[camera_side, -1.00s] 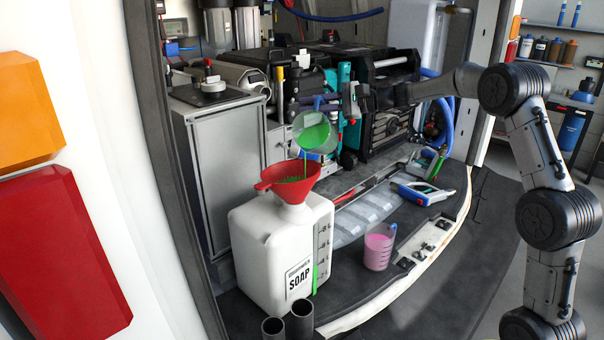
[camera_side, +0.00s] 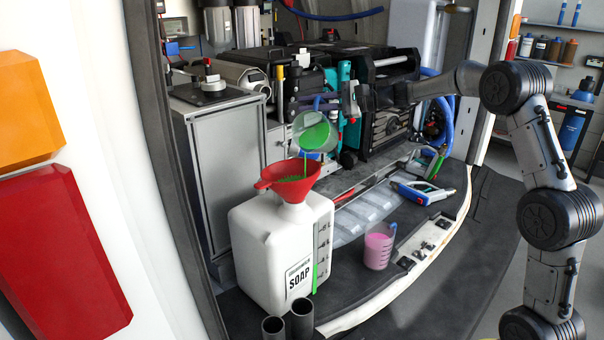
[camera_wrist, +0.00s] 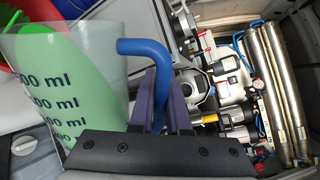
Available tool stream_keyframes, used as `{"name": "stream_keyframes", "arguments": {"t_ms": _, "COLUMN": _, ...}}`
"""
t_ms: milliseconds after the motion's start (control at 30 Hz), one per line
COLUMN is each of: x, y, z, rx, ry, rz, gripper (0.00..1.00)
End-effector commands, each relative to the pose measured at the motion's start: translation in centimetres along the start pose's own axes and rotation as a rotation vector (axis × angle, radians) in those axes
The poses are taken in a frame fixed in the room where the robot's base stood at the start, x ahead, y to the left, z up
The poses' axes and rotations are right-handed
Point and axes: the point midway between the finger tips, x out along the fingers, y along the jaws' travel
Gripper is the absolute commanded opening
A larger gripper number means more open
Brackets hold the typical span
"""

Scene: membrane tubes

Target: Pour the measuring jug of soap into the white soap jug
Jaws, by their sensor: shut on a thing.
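The white soap jug (camera_side: 262,255) stands upright on the dark bench, with a level strip on its side and a "SOAP" label. A red funnel (camera_side: 293,190) sits in its neck, with green liquid inside. My gripper (camera_side: 335,100) is above and right of the funnel, shut on the blue handle (camera_wrist: 158,80) of the clear measuring jug (camera_side: 320,143). The measuring jug is tilted over the funnel. Green soap (camera_side: 314,136) is in it, and a thin stream falls into the funnel. The wrist view shows the green soap (camera_wrist: 45,95) behind the ml marks.
A second measuring jug (camera_side: 378,250) with pink liquid stands right of the soap jug. Two dark tubes (camera_side: 287,324) stand in front. A blue-and-white tool (camera_side: 422,192) lies at the right. A grey cabinet (camera_side: 225,165) and machinery stand close behind.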

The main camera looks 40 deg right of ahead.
Motion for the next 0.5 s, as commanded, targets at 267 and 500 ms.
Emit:
{"name": "stream_keyframes", "arguments": {"t_ms": 267, "x": -0.01, "y": -0.09, "z": 0.23, "rx": -0.016, "ry": 0.002, "rz": -0.002, "gripper": 0.0}}
{"name": "stream_keyframes", "arguments": {"t_ms": 500, "x": 0.0, "y": -0.04, "z": 0.32, "rx": -0.031, "ry": 0.004, "rz": -0.002, "gripper": 0.0}}
